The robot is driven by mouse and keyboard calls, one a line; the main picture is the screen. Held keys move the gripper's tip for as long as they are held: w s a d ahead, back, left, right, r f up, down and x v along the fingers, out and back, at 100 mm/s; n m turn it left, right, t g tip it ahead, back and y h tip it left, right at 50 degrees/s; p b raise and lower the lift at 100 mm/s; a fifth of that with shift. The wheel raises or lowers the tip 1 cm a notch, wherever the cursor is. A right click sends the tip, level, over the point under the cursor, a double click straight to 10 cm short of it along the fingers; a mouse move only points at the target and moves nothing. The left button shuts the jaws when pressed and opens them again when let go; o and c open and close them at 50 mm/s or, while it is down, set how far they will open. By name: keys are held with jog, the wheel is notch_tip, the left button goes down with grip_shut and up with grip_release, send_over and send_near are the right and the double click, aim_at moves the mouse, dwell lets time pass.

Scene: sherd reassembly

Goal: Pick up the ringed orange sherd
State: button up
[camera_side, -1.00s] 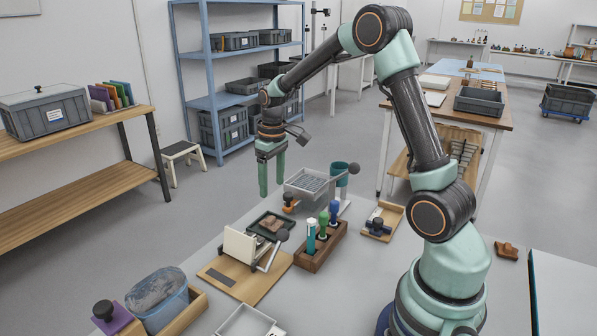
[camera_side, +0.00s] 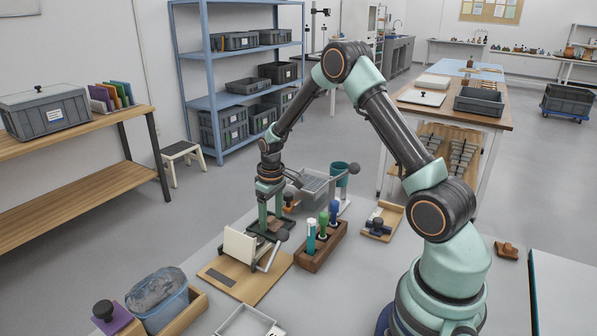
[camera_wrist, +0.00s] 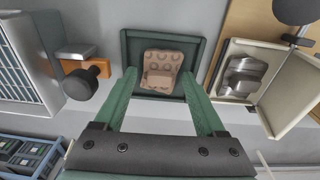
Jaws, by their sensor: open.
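The ringed orange sherd (camera_wrist: 158,62) is a brownish-orange piece with a pattern of rings and a paler raised block at its near edge. It lies in a small dark green square tray (camera_wrist: 195,42). My gripper (camera_wrist: 159,76) is open and empty, its two green fingers reaching down toward the tray with one on each side of the sherd in the wrist view. In the side view my gripper (camera_side: 270,223) is low over the tray, and the fingers partly hide the sherd. I cannot tell how far the fingertips are above the tray floor.
A wooden rack (camera_side: 322,253) of coloured handles is nearby in the side view.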

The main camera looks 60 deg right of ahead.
jog(key=shift+f, duration=0.2)
grip_shut()
